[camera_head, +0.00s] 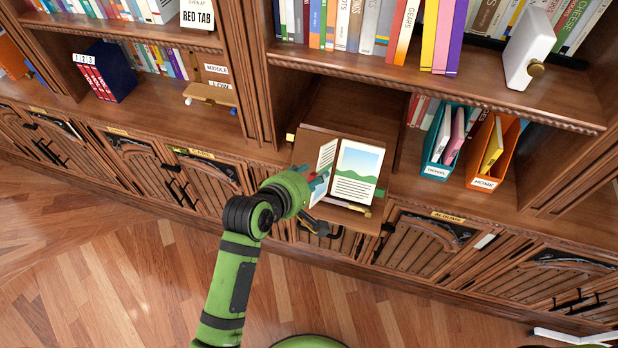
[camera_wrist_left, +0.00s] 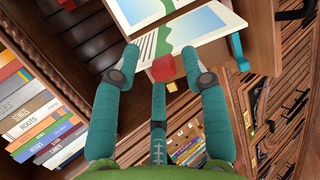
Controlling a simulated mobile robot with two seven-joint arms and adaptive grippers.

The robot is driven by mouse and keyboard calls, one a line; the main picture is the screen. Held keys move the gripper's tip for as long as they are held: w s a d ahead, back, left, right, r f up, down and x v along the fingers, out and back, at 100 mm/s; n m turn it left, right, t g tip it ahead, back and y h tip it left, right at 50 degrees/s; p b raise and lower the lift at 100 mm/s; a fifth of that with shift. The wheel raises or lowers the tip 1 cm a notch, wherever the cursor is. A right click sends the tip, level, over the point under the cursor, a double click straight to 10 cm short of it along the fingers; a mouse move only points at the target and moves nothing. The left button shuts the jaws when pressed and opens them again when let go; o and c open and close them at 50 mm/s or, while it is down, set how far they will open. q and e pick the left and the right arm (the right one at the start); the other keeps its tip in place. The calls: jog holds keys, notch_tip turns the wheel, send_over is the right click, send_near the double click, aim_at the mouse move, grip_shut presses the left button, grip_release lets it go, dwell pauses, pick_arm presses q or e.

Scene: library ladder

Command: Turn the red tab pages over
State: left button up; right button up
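An open book (camera_head: 357,172) with a landscape picture and lines of text rests on a slanted wooden board (camera_head: 311,141). A narrower left page (camera_head: 326,160) stands at an angle to it. A red tab (camera_wrist_left: 163,68) sits at the page edge in the left wrist view. My left gripper (camera_head: 316,182) is at the book's left side. In the left wrist view its teal fingers (camera_wrist_left: 161,66) are spread, with the tab between them and space on both sides. Contact with the tab cannot be told. My right gripper is in neither view.
Bookshelves surround the board. A teal file box (camera_head: 437,160) and an orange file box (camera_head: 490,165) stand to its right. Cabinet doors (camera_head: 425,245) with dark handles lie below. A sign reading "RED TAB" (camera_head: 199,13) is at the upper left. The wooden floor (camera_head: 130,270) in front is clear.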

pick_arm(q)
jog(key=shift+s+f, duration=0.1)
jog(key=shift+f, duration=0.05)
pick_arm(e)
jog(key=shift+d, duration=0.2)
pick_arm(q)
jog(key=v, duration=1.2)
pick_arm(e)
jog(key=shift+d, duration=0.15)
